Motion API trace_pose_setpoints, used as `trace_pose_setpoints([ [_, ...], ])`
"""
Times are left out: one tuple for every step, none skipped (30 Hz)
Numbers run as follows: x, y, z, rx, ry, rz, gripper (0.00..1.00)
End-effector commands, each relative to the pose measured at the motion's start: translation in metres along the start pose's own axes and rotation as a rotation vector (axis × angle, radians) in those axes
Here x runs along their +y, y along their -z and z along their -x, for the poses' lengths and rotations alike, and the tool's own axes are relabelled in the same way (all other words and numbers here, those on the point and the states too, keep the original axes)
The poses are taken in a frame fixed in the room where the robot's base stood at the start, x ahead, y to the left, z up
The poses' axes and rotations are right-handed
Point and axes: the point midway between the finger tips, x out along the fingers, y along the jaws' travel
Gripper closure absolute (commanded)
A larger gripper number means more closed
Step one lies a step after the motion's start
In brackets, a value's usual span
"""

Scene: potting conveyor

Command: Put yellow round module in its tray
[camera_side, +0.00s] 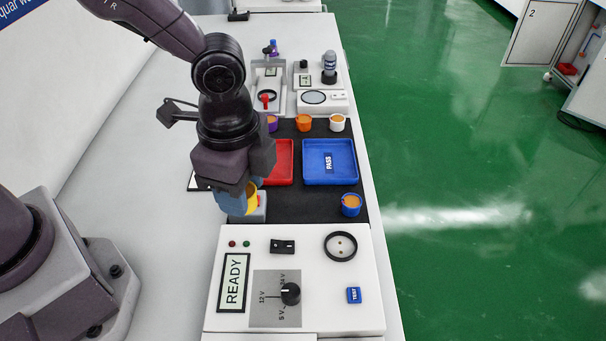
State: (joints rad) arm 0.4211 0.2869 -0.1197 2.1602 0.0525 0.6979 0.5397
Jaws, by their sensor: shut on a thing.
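The yellow round module (251,199) is held upright or nearly so in my gripper (241,197), whose blue fingers are shut on it. Part of the module is hidden by the fingers. It is above or beside a small light grey block (261,214) with a red spot, at the left of the dark mat; I cannot tell whether they touch. A blue tray (354,163) marked PASS lies on the mat to the right and behind. A red tray (289,163) lies left of it, partly hidden by my gripper.
A blue round module (351,205) stands on the mat (310,205) in front of the blue tray. Purple (272,124), orange (304,123) and white (337,123) modules stand behind the trays. A control panel (315,257) reading READY is in front. The mat between is clear.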

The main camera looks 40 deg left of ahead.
Motion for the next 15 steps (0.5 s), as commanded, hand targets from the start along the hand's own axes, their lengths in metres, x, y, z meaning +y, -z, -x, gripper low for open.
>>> trace_pose_setpoints([
  [-0.013,-0.004,-0.005,-0.001,-0.001,0.048,0.87],
  [-0.022,-0.006,-0.009,-0.001,-0.001,0.085,0.87],
  [-0.034,-0.009,-0.013,-0.002,-0.001,0.158,0.87],
  [-0.045,-0.011,-0.017,-0.002,-0.001,0.226,0.87],
  [-0.055,-0.014,-0.021,-0.003,-0.002,0.304,0.87],
  [-0.067,-0.017,-0.024,-0.002,-0.001,0.404,0.87],
  [-0.076,-0.019,-0.027,-0.002,-0.001,0.481,0.87],
  [-0.085,-0.021,-0.029,-0.002,-0.001,0.556,0.87],
  [-0.096,-0.025,-0.033,-0.001,0.0,0.659,0.87],
  [-0.103,-0.026,-0.035,-0.001,0.0,0.735,0.87],
  [-0.111,-0.028,-0.037,0.0,0.0,0.813,0.87],
  [-0.12,-0.03,-0.039,0.0,0.0,0.913,0.87],
  [-0.126,-0.032,-0.04,0.0,0.0,0.986,0.87],
  [-0.132,-0.034,-0.042,0.001,0.0,1.055,0.87],
  [-0.137,-0.033,-0.042,0.002,0.0,1.134,0.87],
])
